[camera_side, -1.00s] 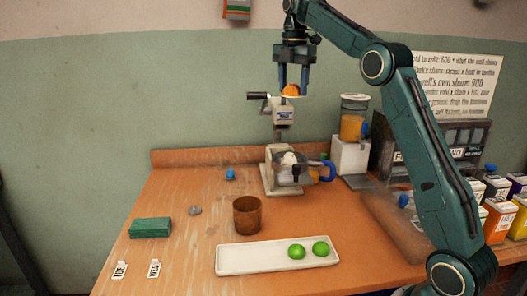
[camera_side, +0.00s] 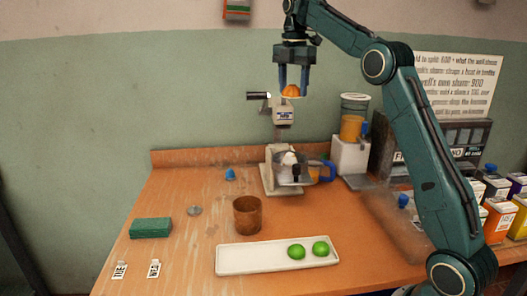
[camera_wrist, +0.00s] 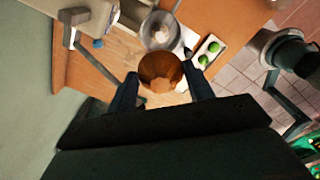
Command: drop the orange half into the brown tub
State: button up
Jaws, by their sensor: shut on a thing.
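My gripper (camera_side: 293,84) is high above the counter, shut on the orange half (camera_side: 291,91), just above the top of the grey juicer press (camera_side: 282,112). In the wrist view the orange half (camera_wrist: 160,68) sits between my two fingers (camera_wrist: 165,85), its rounded side showing. The brown tub (camera_side: 247,216) stands upright on the counter, below and to the left of my gripper in the side view, behind the white tray. Its inside is mostly hidden by its front wall.
A long white tray (camera_side: 240,262) with two limes (camera_side: 297,251) lies in front of the tub. A green block (camera_side: 151,228), a small blue piece (camera_side: 230,174) and price tags (camera_side: 119,271) lie left. A juice dispenser (camera_side: 352,128) and cartons (camera_side: 497,216) stand right.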

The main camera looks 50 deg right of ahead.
jog(key=shift+s+a+f+m, duration=0.35)
jog(key=shift+f+m, duration=0.2)
jog(key=shift+m, duration=0.15)
jog(key=shift+s+a+f+m, duration=0.3)
jog(key=shift+f+m, duration=0.2)
jog(key=shift+m, duration=0.2)
notch_tip(320, 180, down, 3)
jog(key=s+a+m, duration=0.2)
jog(key=m, duration=0.9)
send_over(247, 214)
notch_tip(247, 214, down, 18)
jog(key=shift+w+d+r, duration=0.1)
jog(key=shift+d, duration=0.05)
jog(key=w+d+r+n, duration=0.2)
jog(key=d+r+n, duration=0.3)
jog(key=n, duration=0.9)
jog(key=shift+w+r, duration=0.3)
jog(key=shift+r, duration=0.35)
jog(key=shift+f, duration=0.15)
